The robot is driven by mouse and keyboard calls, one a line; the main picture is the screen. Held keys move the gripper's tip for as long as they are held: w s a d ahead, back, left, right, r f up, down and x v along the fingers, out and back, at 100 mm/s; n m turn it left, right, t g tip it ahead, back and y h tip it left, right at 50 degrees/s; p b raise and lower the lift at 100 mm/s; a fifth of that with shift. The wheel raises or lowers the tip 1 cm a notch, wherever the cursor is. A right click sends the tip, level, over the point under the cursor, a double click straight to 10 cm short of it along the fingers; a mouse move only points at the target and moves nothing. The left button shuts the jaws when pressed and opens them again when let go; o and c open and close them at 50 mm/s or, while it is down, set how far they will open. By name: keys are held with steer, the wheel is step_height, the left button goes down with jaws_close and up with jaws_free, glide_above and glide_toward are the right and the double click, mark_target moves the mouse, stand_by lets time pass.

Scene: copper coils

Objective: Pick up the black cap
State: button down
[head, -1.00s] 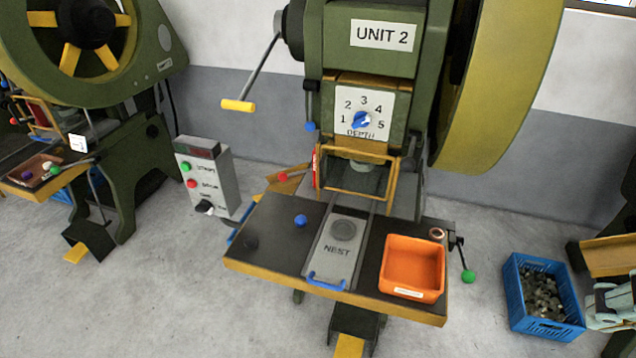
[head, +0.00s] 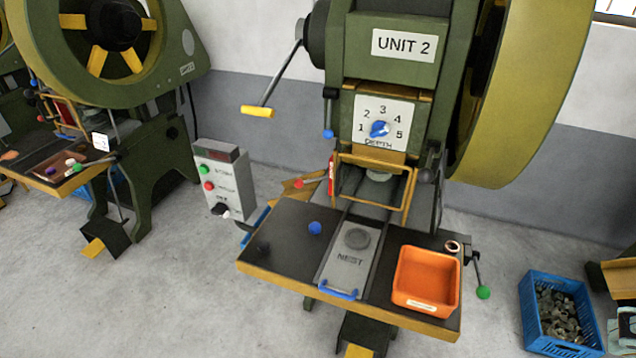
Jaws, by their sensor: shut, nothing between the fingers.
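The black cap (head: 263,248) is a small dark round piece on the left part of the press's dark table (head: 290,222). It is hard to make out against the dark surface. A blue cap (head: 315,228) sits to its right and a little farther back. My gripper cannot be made out in this view. A pale piece cut off at the lower right edge is too little shown to identify.
The grey NEST slide (head: 345,270) with a blue handle lies mid-table. An orange bin (head: 427,252) and a copper coil (head: 452,246) are on the right. A blue crate of metal parts (head: 532,335) stands on the floor. A control box (head: 226,180) stands left.

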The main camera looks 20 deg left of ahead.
stand_by(0.4)
steer(key=c, duration=2.1)
jaws_free()
